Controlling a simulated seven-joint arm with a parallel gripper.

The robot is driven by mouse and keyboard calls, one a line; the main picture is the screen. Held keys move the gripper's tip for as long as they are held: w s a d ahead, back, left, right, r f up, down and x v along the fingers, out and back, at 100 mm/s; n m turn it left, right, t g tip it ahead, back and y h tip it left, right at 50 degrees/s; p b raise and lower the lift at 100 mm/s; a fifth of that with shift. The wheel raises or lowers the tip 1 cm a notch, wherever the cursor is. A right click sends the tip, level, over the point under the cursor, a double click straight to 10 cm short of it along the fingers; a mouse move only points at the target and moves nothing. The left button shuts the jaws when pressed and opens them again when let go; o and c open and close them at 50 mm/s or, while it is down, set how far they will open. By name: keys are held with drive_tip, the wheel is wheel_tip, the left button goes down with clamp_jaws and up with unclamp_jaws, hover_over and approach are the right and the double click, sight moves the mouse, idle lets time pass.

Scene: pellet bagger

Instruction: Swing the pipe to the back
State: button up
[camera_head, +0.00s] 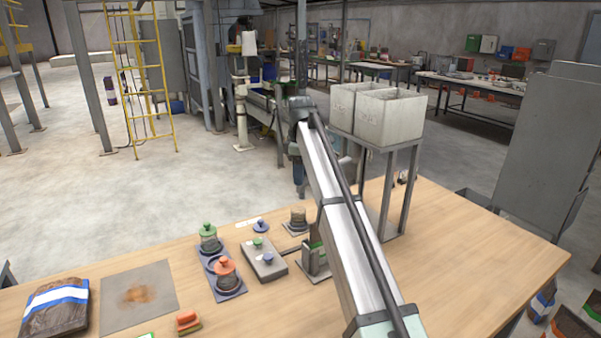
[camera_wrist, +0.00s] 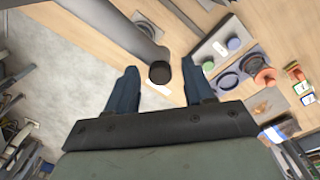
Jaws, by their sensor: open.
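The grey pipe (camera_wrist: 112,28) runs down from the upper left in the wrist view. It ends near a dark round end or knob (camera_wrist: 160,72). My gripper (camera_wrist: 160,88) is open, with one dark blue finger on each side of this dark end. I cannot tell whether either finger touches it. In the head view my gripper (camera_head: 298,182) hangs down past the table's back edge, left of my arm's long silver link. A pale tube (camera_head: 348,167), perhaps the pipe, shows under the bin stand, mostly hidden by my arm.
Two pale bins (camera_head: 389,115) stand on a metal stand (camera_head: 412,185) right of my arm. The wooden table (camera_head: 470,245) holds a grey box with knobs (camera_head: 264,262), green and orange-topped jars (camera_head: 225,268), a stained mat (camera_head: 115,305) and a pellet bag (camera_head: 55,308).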

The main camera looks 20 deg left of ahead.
drive_tip(key=shift+c, duration=0.5)
clamp_jaws()
drive_tip(key=shift+d, duration=0.1)
drive_tip(key=shift+s+d+f, duration=0.1)
drive_tip(key=shift+s+d, duration=0.15)
drive_tip(key=shift+s, duration=0.15)
drive_tip(key=s+d+n, duration=0.7)
drive_tip(key=d+n, duration=0.3)
drive_tip(key=d, duration=0.2)
drive_tip(key=shift+s, duration=0.2)
